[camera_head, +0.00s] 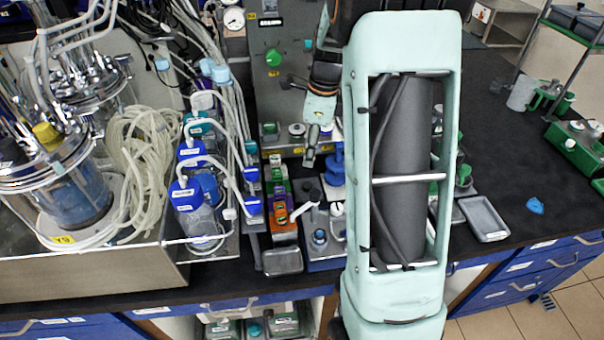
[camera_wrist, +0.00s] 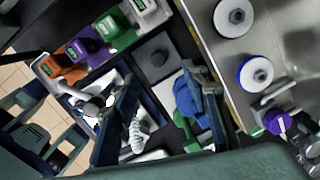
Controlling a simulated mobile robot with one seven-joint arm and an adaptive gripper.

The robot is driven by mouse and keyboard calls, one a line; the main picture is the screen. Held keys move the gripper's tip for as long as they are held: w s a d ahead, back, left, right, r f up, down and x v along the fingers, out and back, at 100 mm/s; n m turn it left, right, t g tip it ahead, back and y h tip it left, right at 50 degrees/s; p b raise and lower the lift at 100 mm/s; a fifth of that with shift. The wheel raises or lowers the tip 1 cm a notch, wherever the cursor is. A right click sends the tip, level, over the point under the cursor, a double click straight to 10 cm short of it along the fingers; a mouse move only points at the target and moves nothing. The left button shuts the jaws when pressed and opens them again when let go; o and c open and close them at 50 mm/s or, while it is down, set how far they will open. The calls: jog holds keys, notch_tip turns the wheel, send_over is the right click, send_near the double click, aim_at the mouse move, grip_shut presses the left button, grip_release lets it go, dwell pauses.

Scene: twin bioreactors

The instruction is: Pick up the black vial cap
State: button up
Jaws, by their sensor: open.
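In the head view a dark round top, likely the same cap (camera_head: 314,194), shows among the small bench items below my gripper. My gripper (camera_head: 311,160) points down over the bench, left of my pale green arm link. In the wrist view my gripper (camera_wrist: 162,82) is open, its two dark blue fingers apart with nothing held between them. The cap's lower part is hard to make out.
A blue knobbed piece (camera_wrist: 188,97) stands close to the right finger. A white ribbed piece (camera_wrist: 139,134) lies between the fingers' lower parts. Orange, purple and green clips (camera_head: 281,208) stand to the left.

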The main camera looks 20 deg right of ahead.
aim_at(308, 185)
jog(key=shift+m, duration=0.6)
notch_tip(308, 185, down, 12)
jog(key=shift+a+f+p, duration=0.1)
jog(key=shift+p, duration=0.35)
jog(key=shift+c, duration=0.6)
jog(key=c, duration=0.7)
